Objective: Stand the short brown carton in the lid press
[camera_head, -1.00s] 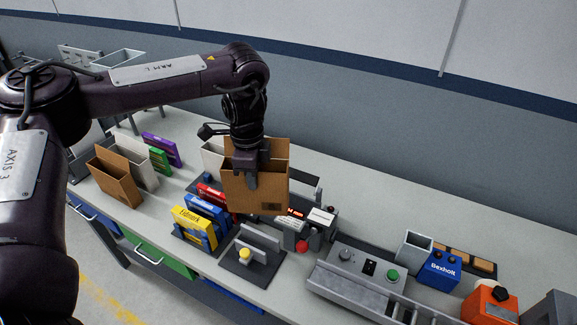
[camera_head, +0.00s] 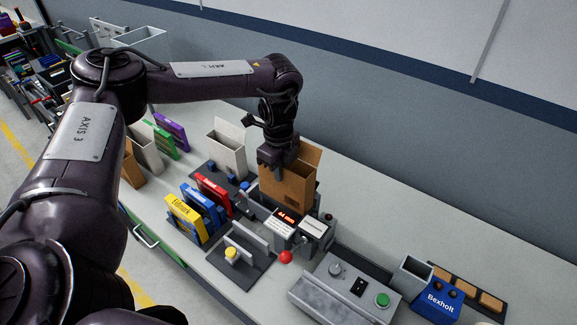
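My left gripper (camera_head: 275,160) is shut on the near upper wall of an open-topped brown carton (camera_head: 290,192). The carton is upright, with its flap raised at the back. It is just behind a grey device with a red-lit display (camera_head: 289,215) and a red-knobbed lever (camera_head: 286,257), which looks like the lid press. The device hides the carton's bottom edge, so I cannot tell whether it rests there or hangs just above. A second brown carton (camera_head: 131,170) stands at the left, partly hidden by my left arm. My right gripper is not in view.
White cartons (camera_head: 227,152) stand left of the held carton. Yellow (camera_head: 185,217), blue and red boxes stand in front of them. A grey control box with a green button (camera_head: 383,300) and a blue Bexholt box (camera_head: 437,300) are at right. The bench behind right is clear.

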